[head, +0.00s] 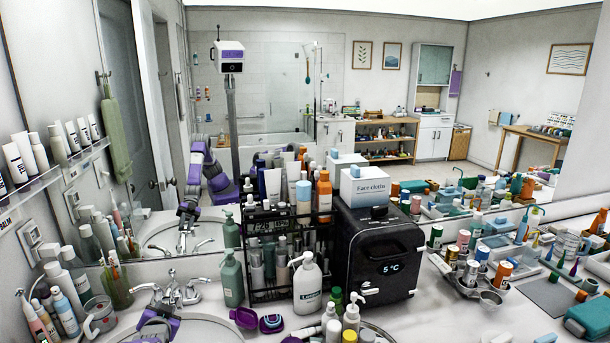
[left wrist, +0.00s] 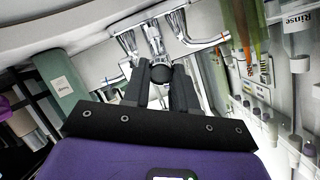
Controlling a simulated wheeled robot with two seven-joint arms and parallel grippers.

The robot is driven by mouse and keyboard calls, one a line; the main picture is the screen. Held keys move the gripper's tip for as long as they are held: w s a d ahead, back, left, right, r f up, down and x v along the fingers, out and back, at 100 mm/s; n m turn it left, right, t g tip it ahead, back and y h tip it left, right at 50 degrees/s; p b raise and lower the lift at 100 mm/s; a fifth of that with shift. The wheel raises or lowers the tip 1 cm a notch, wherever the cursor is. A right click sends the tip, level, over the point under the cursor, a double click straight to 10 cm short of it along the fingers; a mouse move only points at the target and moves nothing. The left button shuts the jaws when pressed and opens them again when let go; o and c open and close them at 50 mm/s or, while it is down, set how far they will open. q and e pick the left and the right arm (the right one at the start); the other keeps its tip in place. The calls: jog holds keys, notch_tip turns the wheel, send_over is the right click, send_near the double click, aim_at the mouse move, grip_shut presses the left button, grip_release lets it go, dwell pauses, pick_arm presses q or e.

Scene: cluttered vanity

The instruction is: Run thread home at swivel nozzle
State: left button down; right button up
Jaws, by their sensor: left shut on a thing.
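The chrome faucet (head: 172,291) stands at the back of the left sink, with a handle on each side. In the left wrist view its spout (left wrist: 153,40) points down between my fingers, and the dark round swivel nozzle (left wrist: 160,73) sits at its tip. My left gripper (head: 160,305) is low over the sink in the head view. In the left wrist view its two black fingers (left wrist: 167,85) are shut on the swivel nozzle, one on each side. The thread between nozzle and spout is too small to judge. My right gripper is not in view.
A green pump bottle (head: 231,277) stands right of the faucet; it also shows in the left wrist view (left wrist: 60,85). A clear cup (head: 100,317) and several tubes stand left of the sink. A black rack (head: 262,292) and a black mini fridge (head: 375,262) stand further right.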

pick_arm(q)
jog(key=shift+m, duration=0.3)
jog(key=shift+d+m, duration=0.15)
jog(key=shift+m, duration=0.45)
jog(key=c, duration=1.5)
grip_release()
jog(key=shift+m, duration=0.3)
grip_shut()
jog(key=m+y+b, duration=0.1)
jog(key=m, duration=0.2)
jog(key=shift+f, duration=0.15)
jog(key=o, duration=0.7)
grip_release()
